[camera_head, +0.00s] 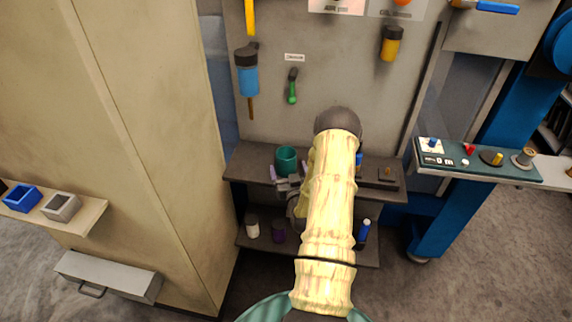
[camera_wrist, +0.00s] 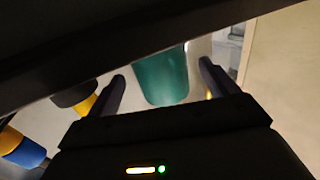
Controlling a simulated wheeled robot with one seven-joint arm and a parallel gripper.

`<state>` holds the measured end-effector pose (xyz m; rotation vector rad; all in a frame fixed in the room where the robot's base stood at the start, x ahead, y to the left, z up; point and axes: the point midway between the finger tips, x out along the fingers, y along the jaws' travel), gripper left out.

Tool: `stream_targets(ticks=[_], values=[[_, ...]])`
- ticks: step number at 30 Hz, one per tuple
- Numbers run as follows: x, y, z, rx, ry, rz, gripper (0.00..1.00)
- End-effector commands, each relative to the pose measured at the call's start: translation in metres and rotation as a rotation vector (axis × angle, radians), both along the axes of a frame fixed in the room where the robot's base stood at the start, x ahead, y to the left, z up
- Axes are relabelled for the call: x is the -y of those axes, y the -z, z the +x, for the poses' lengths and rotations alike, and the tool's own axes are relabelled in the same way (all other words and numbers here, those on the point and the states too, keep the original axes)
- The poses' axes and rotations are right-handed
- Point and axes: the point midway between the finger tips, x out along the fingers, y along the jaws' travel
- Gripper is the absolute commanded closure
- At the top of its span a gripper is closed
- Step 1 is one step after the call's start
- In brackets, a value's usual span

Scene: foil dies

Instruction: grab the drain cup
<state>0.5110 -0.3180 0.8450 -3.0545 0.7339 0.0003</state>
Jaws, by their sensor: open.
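A green cup (camera_head: 286,160), which looks like the drain cup, stands on the upper shelf (camera_head: 250,165) of the grey panel in the head view. My gripper (camera_head: 283,176) is in front of the cup, its fingers pointing toward it. In the wrist view the green cup (camera_wrist: 162,76) shows between the two open fingers of my gripper (camera_wrist: 162,84), with a gap on either side. The cup's upper part is hidden by a dark band across the wrist view. I cannot tell how far the fingertips reach along the cup's sides.
The lower shelf (camera_head: 250,243) holds a white-bodied jar (camera_head: 252,228), a purple cup (camera_head: 278,232) and a blue bottle (camera_head: 363,232). A blue tool (camera_head: 246,75) and a green-handled tool (camera_head: 292,90) hang above. A beige cabinet (camera_head: 150,130) stands close at left.

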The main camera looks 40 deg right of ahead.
Motion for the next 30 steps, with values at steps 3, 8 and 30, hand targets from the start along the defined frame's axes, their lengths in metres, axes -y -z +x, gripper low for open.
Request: stream_targets(ticks=[3,8,30], values=[[0.004,-0.003,0.007,0.001,0.000,0.000,0.14],[0.014,-0.009,0.028,0.003,0.001,-0.001,0.14],[0.022,-0.005,0.046,0.000,0.000,0.000,0.14]])
